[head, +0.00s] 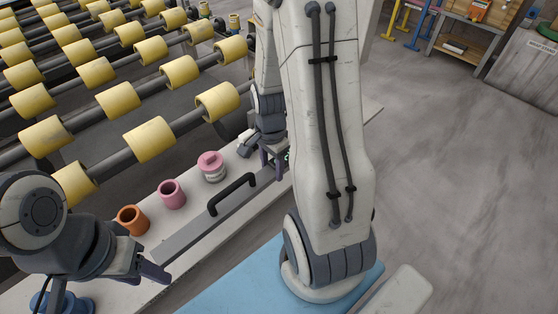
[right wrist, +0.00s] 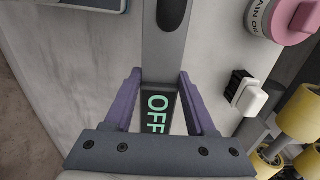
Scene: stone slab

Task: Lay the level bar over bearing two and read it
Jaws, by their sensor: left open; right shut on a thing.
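The level bar (head: 205,228) is long and grey with a black arched handle (head: 232,194). It lies lengthwise along the pale slab (head: 150,288); I cannot tell if it touches it. My right gripper (head: 273,158), partly behind my arm, is shut on the bar's far end. In the right wrist view its fingers (right wrist: 160,78) stand either side of the bar (right wrist: 168,60), by a dark display (right wrist: 158,112) reading "OFF" in green. My left gripper (head: 146,257) is open beside the near end. I cannot tell which part is bearing two.
An orange cup (head: 133,220), a pink cup (head: 171,194) and a pink-lidded jar (head: 212,168) stand in a row behind the bar. A small black-and-white block (right wrist: 245,95) lies near the right gripper. Yellow rollers (head: 150,138) fill the left. A blue surface (head: 230,284) lies in front.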

